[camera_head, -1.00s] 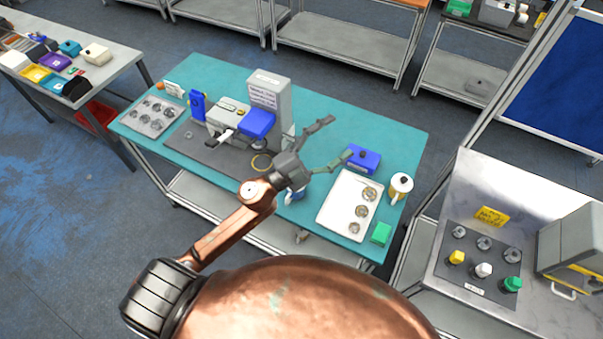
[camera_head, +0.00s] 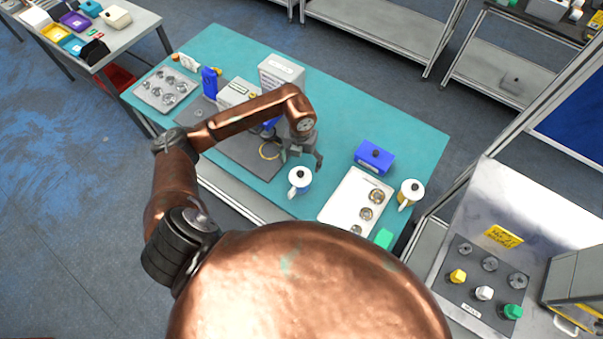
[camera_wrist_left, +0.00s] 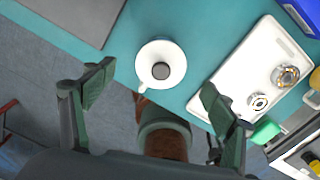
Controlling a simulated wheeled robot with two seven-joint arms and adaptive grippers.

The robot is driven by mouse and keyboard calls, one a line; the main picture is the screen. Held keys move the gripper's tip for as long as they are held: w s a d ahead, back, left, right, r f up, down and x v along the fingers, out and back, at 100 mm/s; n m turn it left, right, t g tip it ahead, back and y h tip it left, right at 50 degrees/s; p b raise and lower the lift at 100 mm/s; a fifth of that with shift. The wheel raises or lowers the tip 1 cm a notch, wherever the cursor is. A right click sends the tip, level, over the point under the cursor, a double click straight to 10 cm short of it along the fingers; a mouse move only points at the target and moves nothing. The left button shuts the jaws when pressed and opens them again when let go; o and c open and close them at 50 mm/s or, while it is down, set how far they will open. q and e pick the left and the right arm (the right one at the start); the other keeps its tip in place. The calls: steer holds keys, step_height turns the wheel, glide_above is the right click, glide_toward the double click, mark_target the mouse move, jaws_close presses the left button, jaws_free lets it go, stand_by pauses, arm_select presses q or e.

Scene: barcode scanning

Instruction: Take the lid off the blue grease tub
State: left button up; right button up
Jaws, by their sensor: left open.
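The blue grease tub (camera_head: 299,190) stands upright near the front edge of the teal table. Its round white lid (camera_head: 293,174) with a dark knob is on top. In the left wrist view the lid (camera_wrist_left: 151,52) and knob show from above, hiding the tub's body. My left gripper (camera_head: 303,162) is open and empty, pointing down, just beyond the tub in the head view. In the left wrist view the two fingers (camera_wrist_left: 157,84) are spread wide, with the lid ahead between them. I cannot tell the exact height gap. My right gripper is not in view.
A white tray (camera_head: 340,201) with metal parts lies right of the tub. Past it stands a yellow tub (camera_head: 404,205) with a white lid. A blue box (camera_head: 374,158) sits behind the tray. A dark mat (camera_head: 240,155) with a grey machine lies to the left.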

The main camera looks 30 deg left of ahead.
mark_target(301, 172)
arm_select(q)
steer(key=f, duration=0.2)
steer(key=f+p, duration=0.1)
steer(key=f, duration=0.1)
steer(key=f+p, duration=0.1)
steer(key=f, duration=0.1)
steer(key=shift+s+d, duration=0.2)
steer(key=shift+d, duration=0.05)
steer(key=shift+f, duration=0.25)
steer(key=shift+c, duration=0.6)
steer(key=c, duration=0.9)
